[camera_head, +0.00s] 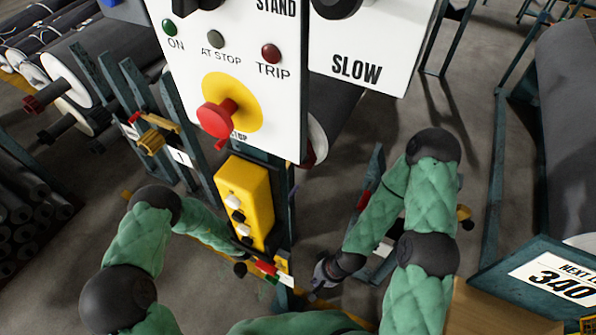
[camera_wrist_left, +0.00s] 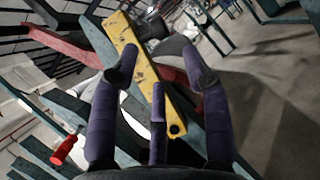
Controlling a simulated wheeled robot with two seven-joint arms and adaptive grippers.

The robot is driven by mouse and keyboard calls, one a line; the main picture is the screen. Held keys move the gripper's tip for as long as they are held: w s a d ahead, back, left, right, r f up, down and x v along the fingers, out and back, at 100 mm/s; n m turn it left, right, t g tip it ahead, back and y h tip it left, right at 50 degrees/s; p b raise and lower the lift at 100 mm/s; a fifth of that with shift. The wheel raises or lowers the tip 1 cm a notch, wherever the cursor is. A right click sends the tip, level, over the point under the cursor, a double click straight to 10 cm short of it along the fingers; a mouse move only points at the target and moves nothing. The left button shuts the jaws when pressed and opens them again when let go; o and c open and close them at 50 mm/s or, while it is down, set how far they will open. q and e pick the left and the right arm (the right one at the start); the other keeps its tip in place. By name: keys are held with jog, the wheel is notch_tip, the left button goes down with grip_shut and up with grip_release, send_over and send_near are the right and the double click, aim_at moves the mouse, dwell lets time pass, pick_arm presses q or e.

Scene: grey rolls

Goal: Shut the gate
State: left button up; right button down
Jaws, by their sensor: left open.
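In the left wrist view my left gripper (camera_wrist_left: 158,75) is open, with its dark purple fingers around or just over a yellow bar (camera_wrist_left: 145,72) with a hole near its lower end. I cannot tell whether they touch. In the head view my left forearm reaches toward the foot of a yellow button box (camera_head: 243,200), and its gripper is hard to make out there. My right gripper (camera_head: 322,280) is low, right of the central post; its jaw state is unclear. Teal uprights (camera_head: 150,105) stand left of the panel. I cannot tell for sure which part is the gate.
A white control panel (camera_head: 275,110) with a red stop knob (camera_head: 217,119) stands close in front. Grey rolls (camera_head: 85,60) lie at the left, and a large roll (camera_head: 570,110) at the right. A red handle (camera_wrist_left: 65,150) shows in the wrist view. Bare floor lies between.

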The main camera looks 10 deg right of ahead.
pick_arm(q)
jog(key=b+x, duration=0.2)
jog(key=x, duration=0.5)
jog(key=shift+r, duration=0.2)
jog(key=shift+w+d, duration=0.1)
jog(key=shift+w, duration=0.05)
grip_shut()
